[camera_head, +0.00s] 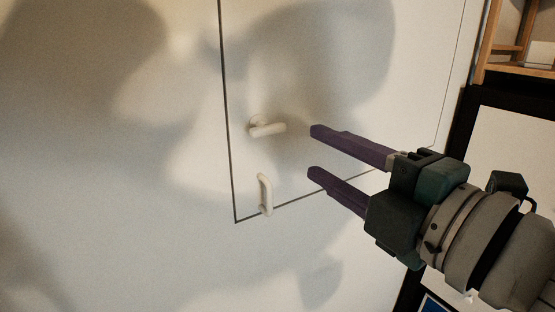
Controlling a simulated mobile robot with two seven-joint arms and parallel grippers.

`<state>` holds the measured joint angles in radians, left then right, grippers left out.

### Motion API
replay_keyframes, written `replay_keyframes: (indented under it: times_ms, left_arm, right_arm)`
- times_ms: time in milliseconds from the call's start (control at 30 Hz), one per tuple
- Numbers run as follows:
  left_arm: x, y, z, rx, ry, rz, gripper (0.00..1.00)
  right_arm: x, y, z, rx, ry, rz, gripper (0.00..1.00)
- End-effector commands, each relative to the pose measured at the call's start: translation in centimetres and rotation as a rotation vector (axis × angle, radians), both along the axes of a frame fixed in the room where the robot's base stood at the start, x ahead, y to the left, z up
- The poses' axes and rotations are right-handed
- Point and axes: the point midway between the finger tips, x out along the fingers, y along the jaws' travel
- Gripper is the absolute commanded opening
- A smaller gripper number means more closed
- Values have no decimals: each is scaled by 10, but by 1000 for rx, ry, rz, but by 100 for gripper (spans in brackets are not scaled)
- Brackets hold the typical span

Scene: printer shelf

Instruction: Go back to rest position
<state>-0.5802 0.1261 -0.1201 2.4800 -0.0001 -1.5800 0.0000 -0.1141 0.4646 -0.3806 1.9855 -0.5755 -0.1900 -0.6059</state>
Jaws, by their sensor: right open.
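My right gripper (311,152) comes in from the right with its two purple fingers spread apart and nothing between them. Its fingertips point left, towards a white panel (330,60) with a dark seam along its left and lower edges. A white lever handle (267,129) on the panel is just left of the upper fingertip, apart from it in the picture. A second white handle (265,194), upright and loop-shaped, is at the lower seam, left of the lower fingertip. My left gripper is not in view.
The pale wall surface (110,220) fills the left side, with soft shadows on it. A wooden shelf (507,48) stands at the top right. A dark-framed white panel (510,135) is behind my right arm. The space left of the fingertips looks clear apart from the handles.

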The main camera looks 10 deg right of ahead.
Motion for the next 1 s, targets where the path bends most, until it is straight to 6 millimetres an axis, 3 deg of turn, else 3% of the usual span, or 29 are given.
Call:
replay_keyframes:
  times_ms: [267,433,533,600,800,900,1000]
  left_arm:
    - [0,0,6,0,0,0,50]
    - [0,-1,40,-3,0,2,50]
    - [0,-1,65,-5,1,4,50]
    - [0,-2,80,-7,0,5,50]
    - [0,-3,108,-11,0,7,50]
    - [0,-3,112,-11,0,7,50]
    - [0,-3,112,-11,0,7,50]
  right_arm:
    - [-1,-4,4,39,33,-32,47]
    - [-18,-39,3,325,306,-280,47]
    - [-54,-60,-12,565,567,-504,47]
    - [-89,-68,-23,715,750,-659,47]
    - [-187,-64,-36,971,1150,-1001,47]
    - [-214,-60,-36,1017,1249,-1090,47]
    - [-225,-58,-37,1029,1288,-1125,47]
